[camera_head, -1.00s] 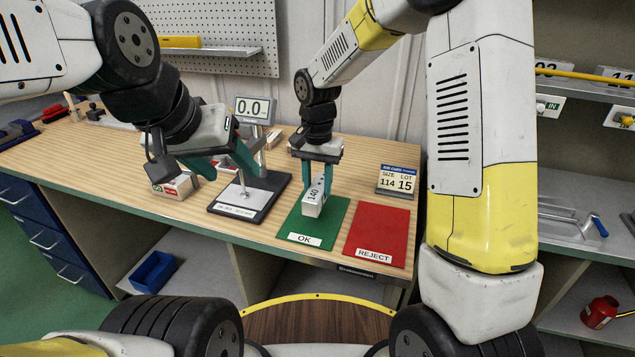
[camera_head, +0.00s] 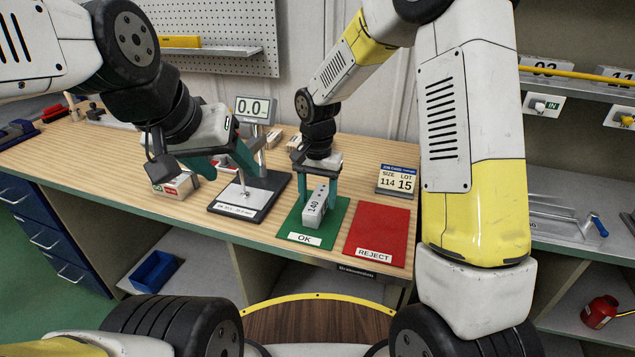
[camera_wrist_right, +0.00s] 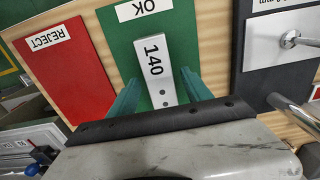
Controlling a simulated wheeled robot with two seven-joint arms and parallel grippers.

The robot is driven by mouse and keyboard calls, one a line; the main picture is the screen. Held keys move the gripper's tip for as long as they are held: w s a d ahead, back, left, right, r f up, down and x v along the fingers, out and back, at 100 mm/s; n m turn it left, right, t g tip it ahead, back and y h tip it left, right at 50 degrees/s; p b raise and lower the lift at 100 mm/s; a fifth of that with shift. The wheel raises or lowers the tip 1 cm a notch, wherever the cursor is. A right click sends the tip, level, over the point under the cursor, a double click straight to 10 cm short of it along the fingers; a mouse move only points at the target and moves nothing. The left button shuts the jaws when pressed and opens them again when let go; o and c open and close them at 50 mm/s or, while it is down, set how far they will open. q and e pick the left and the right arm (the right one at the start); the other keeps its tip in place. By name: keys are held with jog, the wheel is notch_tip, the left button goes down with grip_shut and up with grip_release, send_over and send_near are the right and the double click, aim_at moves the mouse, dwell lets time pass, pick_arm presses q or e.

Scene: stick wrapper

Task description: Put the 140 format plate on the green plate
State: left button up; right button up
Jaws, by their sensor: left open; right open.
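The 140 format plate (camera_head: 316,205) is a pale block marked "140". It lies on the green plate (camera_head: 335,222) labelled "OK". In the right wrist view the format plate (camera_wrist_right: 155,68) rests on the green plate (camera_wrist_right: 118,40), between the teal fingers with gaps on both sides. My right gripper (camera_head: 319,190) is open around the format plate, just behind its middle in the head view. It also shows in the right wrist view (camera_wrist_right: 158,92).
A red plate (camera_head: 376,236) labelled "REJECT" lies right of the green plate. A gauge stand with a "0.0" display (camera_head: 252,110) stands to the left. A job card (camera_head: 397,180) reads size 114, lot 15. A small labelled block (camera_head: 176,187) sits under my left gripper.

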aim_at(318, 199)
notch_tip(318, 199, up, 12)
jog(key=s+d+r+n+t+y, duration=0.1)
jog(key=s+d+r+n+t, duration=0.1)
jog(key=s+d+r, duration=0.55)
jog(key=s+d+r+n+t, duration=0.1)
jog(key=s+d+t, duration=0.1)
jog(key=s, duration=0.4)
jog(key=s+d+n+t+y, duration=0.1)
jog(key=s+d+t, duration=0.1)
jog(key=s+d, duration=0.2)
jog(key=shift+s+d+r, duration=0.35)
jog(key=shift+s+r, duration=0.05)
jog(key=shift+s, duration=0.65)
